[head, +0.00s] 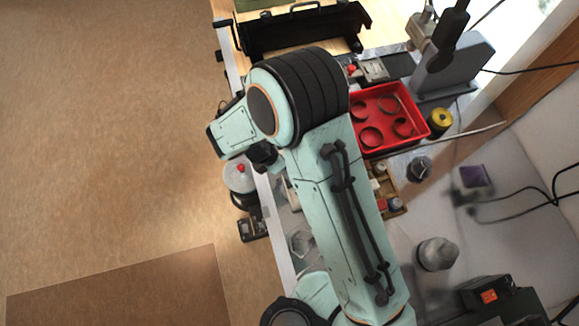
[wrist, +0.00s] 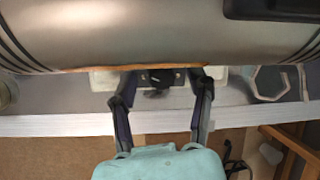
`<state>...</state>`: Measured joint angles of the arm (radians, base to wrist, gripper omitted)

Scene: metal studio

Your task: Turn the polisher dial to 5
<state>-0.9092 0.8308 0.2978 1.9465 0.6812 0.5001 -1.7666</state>
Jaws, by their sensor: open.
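In the wrist view a small black knob (wrist: 160,77), which looks like the polisher dial, sits on a pale front panel (wrist: 102,80) below a large metallic cylinder. Its number marks are too small to read. My gripper (wrist: 164,84) is open, with one finger on each side of the knob and a gap showing on both sides. The fingertips reach close under the cylinder's lower edge; I cannot tell whether they touch anything. In the head view my arm hides the dial and most of the gripper.
The metallic cylinder (wrist: 160,35) fills the top of the wrist view. A clear hexagonal piece (wrist: 268,83) lies to the right. The pale bench edge (wrist: 60,125) runs below. In the head view a red tray (head: 417,133) and a grey cone-like object (head: 437,254) stand right of my arm.

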